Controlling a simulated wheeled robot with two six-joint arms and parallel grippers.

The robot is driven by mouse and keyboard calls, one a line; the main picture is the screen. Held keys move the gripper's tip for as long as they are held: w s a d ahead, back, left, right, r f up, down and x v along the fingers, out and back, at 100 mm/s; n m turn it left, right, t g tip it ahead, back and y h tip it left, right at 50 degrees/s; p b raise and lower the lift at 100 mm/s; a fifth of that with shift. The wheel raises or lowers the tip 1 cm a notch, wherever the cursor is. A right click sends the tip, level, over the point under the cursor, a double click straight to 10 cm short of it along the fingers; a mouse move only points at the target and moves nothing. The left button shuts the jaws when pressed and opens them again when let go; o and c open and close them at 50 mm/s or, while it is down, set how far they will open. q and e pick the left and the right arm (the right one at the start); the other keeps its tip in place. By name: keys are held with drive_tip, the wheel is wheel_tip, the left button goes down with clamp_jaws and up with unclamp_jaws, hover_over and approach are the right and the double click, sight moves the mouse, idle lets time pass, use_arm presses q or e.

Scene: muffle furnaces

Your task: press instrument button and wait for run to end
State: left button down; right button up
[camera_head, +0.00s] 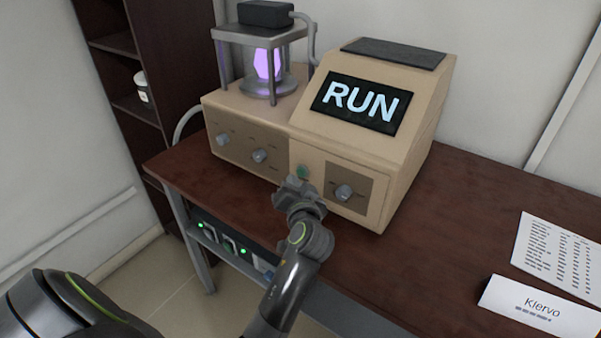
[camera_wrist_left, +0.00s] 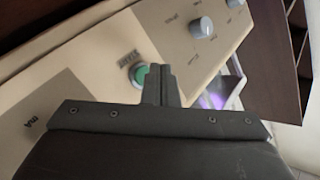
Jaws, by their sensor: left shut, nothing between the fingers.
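The beige instrument (camera_head: 375,148) stands on a dark wooden bench. Its screen (camera_head: 358,103) reads RUN, and a violet glow (camera_head: 266,63) shows in the caged glass part on its left. The green button (camera_head: 302,172) is on the front panel; it also shows in the left wrist view (camera_wrist_left: 140,76) with a pale ring around it. My left gripper (camera_head: 297,187) is shut and empty, its fingertips close in front of the panel just by the button. In the left wrist view the fingers (camera_wrist_left: 160,75) are beside the button; I cannot tell if they touch it. My right gripper is not in view.
A printed sheet (camera_head: 560,255) and a Klervo card (camera_head: 540,308) lie at the bench's right. A dark shelf (camera_head: 140,60) stands at left.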

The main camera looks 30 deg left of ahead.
use_arm(q)
drive_tip(key=shift+s+a+p, duration=0.15)
drive_tip(key=shift+s+p, duration=0.45)
drive_tip(key=shift+s, duration=1.85)
